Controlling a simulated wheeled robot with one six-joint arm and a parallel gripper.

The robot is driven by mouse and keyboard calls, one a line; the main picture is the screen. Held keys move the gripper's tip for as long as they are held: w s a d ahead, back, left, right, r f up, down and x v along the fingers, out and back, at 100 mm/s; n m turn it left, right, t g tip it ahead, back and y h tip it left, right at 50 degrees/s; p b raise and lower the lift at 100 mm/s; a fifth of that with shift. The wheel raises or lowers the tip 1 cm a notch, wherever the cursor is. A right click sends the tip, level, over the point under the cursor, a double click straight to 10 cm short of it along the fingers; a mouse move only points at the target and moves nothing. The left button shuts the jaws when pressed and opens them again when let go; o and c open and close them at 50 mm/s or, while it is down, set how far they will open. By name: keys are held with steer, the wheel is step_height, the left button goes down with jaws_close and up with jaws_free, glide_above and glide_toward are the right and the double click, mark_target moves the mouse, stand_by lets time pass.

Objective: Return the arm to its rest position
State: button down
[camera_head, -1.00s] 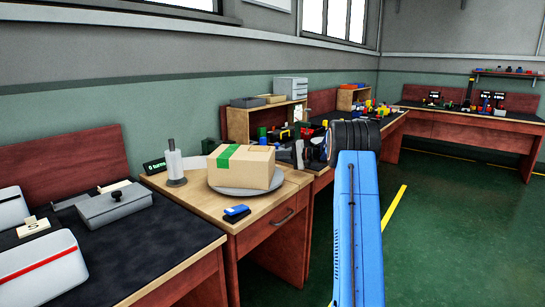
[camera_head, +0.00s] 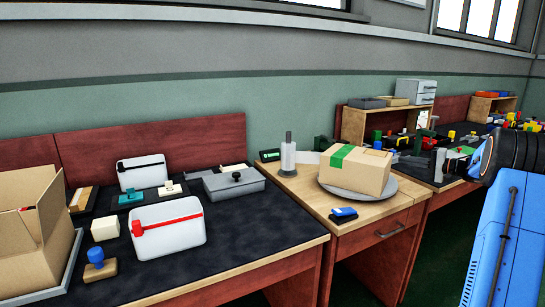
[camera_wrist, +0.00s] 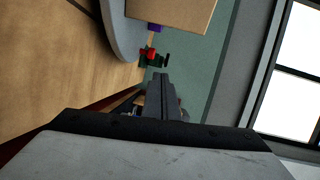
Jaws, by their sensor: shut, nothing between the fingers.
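My gripper shows in the wrist view (camera_wrist: 168,98) with its two fingers together and nothing between them. In the head view my gripper (camera_head: 443,165) is small at the right, near the far benches beyond the cardboard box. My blue arm reaches up along the right edge there. The taped cardboard box (camera_head: 355,170) sits on a round grey plate (camera_head: 392,192) on the wooden desk. My gripper is apart from both.
A black-topped bench (camera_head: 255,235) at left holds two white cases, a grey lidded tray (camera_head: 233,184) and an open carton (camera_head: 35,240). A paper-roll stand (camera_head: 288,158) and a blue stapler-like item (camera_head: 343,214) stand on the desk. Cluttered benches lie at right.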

steer(key=a+r+t+h, duration=0.4)
steer(key=a+r+h, duration=0.35)
steer(key=r, duration=0.65)
steer(key=s+a+r+h, duration=0.3)
steer(key=s+a+h, duration=0.35)
steer(key=s, duration=0.35)
steer(key=s+a+f+n+g+y, duration=0.1)
steer(key=s+a+f+n+g, duration=0.2)
steer(key=s+a+f, duration=0.4)
steer(key=s+a+f+n+g+y, duration=0.1)
steer(key=s+a+f+n+g, duration=0.2)
steer(key=s+f, duration=0.7)
steer(key=s+a+f+n+g+y, duration=0.1)
steer(key=s+a+f+n+g, duration=0.2)
steer(key=s, duration=2.7)
steer(key=a+f+g, duration=0.2)
steer(key=a+f, duration=0.3)
steer(key=a, duration=0.3)
steer(key=shift+s+a+f+g, duration=0.3)
steer(key=shift+a+f+g, duration=0.05)
steer(key=shift+f+g, duration=0.05)
steer(key=c, duration=2.4)
jaws_free()
steer(key=shift+c, duration=0.2)
steer(key=o, duration=0.7)
